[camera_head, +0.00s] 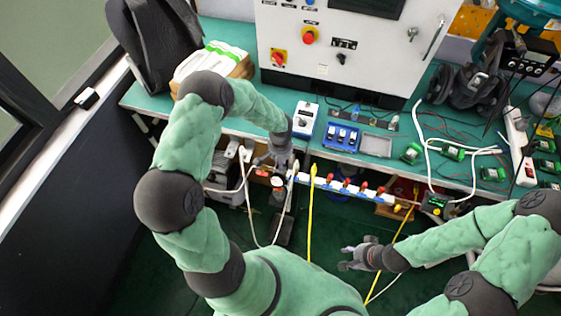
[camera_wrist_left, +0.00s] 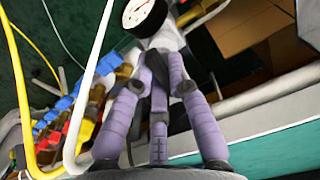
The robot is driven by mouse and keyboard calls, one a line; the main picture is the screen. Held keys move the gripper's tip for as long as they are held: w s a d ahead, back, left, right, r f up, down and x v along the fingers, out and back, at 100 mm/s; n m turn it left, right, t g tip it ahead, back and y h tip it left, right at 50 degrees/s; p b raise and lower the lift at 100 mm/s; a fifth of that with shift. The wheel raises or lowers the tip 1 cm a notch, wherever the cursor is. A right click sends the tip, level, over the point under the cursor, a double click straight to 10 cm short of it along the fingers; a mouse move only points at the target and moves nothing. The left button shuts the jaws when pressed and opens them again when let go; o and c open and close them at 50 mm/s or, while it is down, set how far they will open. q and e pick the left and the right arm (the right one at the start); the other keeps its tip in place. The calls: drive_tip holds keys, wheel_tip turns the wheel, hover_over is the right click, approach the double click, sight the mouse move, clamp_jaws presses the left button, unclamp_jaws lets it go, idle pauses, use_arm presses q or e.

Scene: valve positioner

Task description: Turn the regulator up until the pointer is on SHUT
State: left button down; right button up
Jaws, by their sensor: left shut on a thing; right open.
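The regulator's round dial (camera_wrist_left: 143,12), white with a black rim and a dark pointer, is at the top of the left wrist view, cut off by the frame edge. Its lettering is too small to read, so I cannot tell which mark the pointer is on. My left gripper (camera_head: 268,162) reaches down at the table's front edge; it also shows in the left wrist view (camera_wrist_left: 163,65). It is shut on the pale regulator body (camera_wrist_left: 168,40) just below the dial, and its fingers partly hide the grip. My right gripper (camera_head: 352,258) is open and empty, low and away from the table.
A pipe manifold with red valves (camera_head: 345,187) runs along the table front (camera_head: 225,125). Yellow (camera_head: 311,215) and white hoses hang near my left gripper. A white control cabinet (camera_head: 350,45), a blue tray (camera_head: 341,137) and green modules (camera_head: 452,152) stand on the table.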

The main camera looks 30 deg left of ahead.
use_arm(q)
drive_tip(key=shift+m, duration=1.2)
drive_tip(key=c, duration=1.2)
unclamp_jaws()
wheel_tip(320, 180, up, 12)
